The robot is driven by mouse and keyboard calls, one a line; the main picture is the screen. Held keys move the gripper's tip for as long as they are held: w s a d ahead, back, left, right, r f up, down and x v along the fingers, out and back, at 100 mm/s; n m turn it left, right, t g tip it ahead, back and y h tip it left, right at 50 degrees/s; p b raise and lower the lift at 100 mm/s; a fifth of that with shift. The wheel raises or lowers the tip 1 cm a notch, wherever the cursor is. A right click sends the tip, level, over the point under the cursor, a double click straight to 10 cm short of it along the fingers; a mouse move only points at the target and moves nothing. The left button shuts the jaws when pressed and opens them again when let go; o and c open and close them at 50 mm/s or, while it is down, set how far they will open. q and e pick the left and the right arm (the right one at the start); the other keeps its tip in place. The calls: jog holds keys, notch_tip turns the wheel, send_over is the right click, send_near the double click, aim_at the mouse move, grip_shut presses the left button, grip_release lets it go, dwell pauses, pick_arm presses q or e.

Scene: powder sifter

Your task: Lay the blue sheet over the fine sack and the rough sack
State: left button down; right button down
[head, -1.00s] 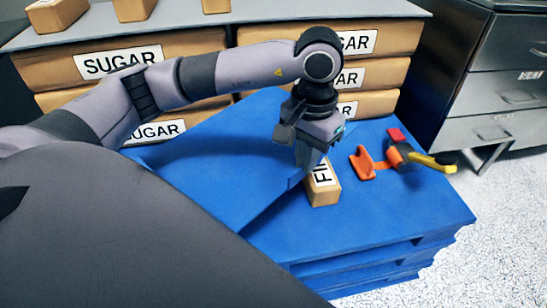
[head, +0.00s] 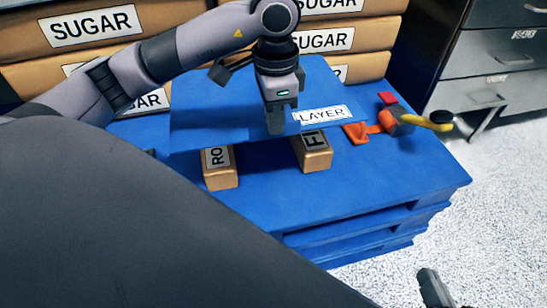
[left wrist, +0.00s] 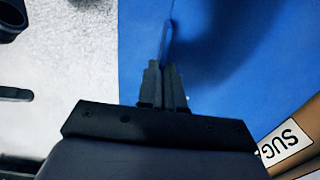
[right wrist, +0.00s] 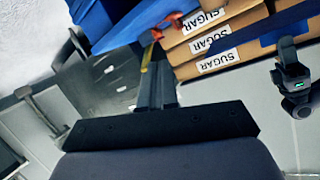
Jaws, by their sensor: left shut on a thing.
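The blue sheet (head: 215,118), with a white LAYER label, hangs in my left gripper (head: 275,128), which is shut on its front edge. In the left wrist view, the sheet's thin edge (left wrist: 167,42) runs up from between the shut fingers (left wrist: 166,75). The rough sack (head: 221,178) and the fine sack (head: 316,160) stand apart on the blue pallet under the sheet's front edge. Their front ends show; their rear parts are hidden. Contact between sheet and sacks is unclear. My right gripper (head: 432,288) is at the bottom right, away from the sheet; its fingers (right wrist: 157,85) look shut and empty.
Large sugar sacks (head: 350,40) are stacked behind the pallet (head: 400,185). An orange holder (head: 357,132) and a tool with a yellow handle (head: 425,122) lie at the pallet's right. A metal drawer cabinet (head: 490,70) stands at the back right.

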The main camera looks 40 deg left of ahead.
aim_at(275, 137)
pick_arm(q)
notch_tip(275, 137, down, 6)
jog(key=shift+r+b, duration=0.15)
jog(key=shift+b, duration=0.45)
notch_tip(275, 137, down, 4)
jog(key=shift+f+b, duration=0.1)
jog(key=shift+b, duration=0.55)
pick_arm(e)
jog(key=shift+s+d+f+n+t+h, duration=0.15)
jog(key=shift+d+n+t+h, duration=0.15)
jog(key=shift+d, duration=0.25)
jog(key=shift+s+d+n+t+h, duration=0.1)
jog(key=shift+d+n+t, duration=0.1)
jog(key=shift+d+t, duration=0.3)
pick_arm(q)
jog(key=shift+f, duration=0.1)
pick_arm(e)
jog(key=shift+f, duration=0.1)
pick_arm(q)
jog(key=shift+f+b, duration=0.55)
jog(key=shift+b, duration=0.2)
jog(key=c, duration=1.3)
grip_release()
pick_arm(e)
jog(key=shift+s+d+r, duration=0.2)
jog(key=shift+d, duration=0.25)
